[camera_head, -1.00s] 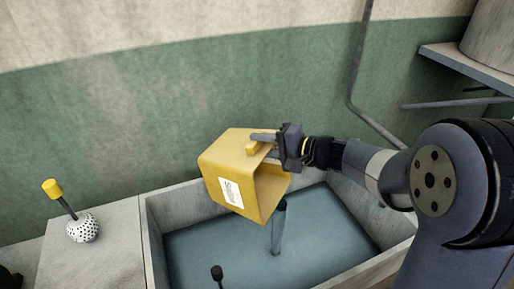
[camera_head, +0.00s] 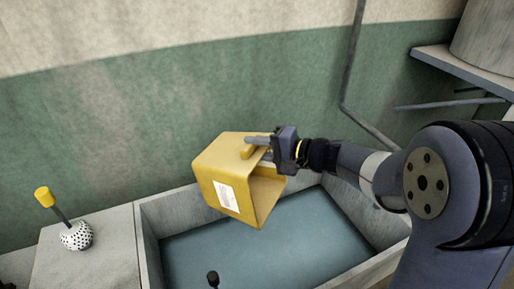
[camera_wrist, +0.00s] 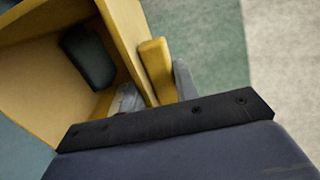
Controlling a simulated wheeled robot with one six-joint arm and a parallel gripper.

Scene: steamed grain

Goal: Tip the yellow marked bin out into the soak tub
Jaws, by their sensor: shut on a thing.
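The yellow bin (camera_head: 222,170) with a white label is tilted over the soak tub (camera_head: 142,226), its open side facing right and down. My gripper (camera_head: 262,147) is shut on the bin's yellow handle (camera_wrist: 156,70) and holds the bin above the tub. In the wrist view, the bin's inside (camera_wrist: 40,75) shows a dark rounded block (camera_wrist: 88,57) against its wall. Blue-grey water (camera_head: 300,240) fills the tub's floor. The near part of the tub is cut off by the picture edge.
A white dotted ball with a yellow-tipped stick (camera_head: 76,236) stands on the ledge (camera_head: 95,265) left of the tub. A dark knob (camera_head: 213,278) shows at the bottom. A pipe (camera_head: 352,70) runs down the green wall; a shelf (camera_head: 455,68) is at upper right.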

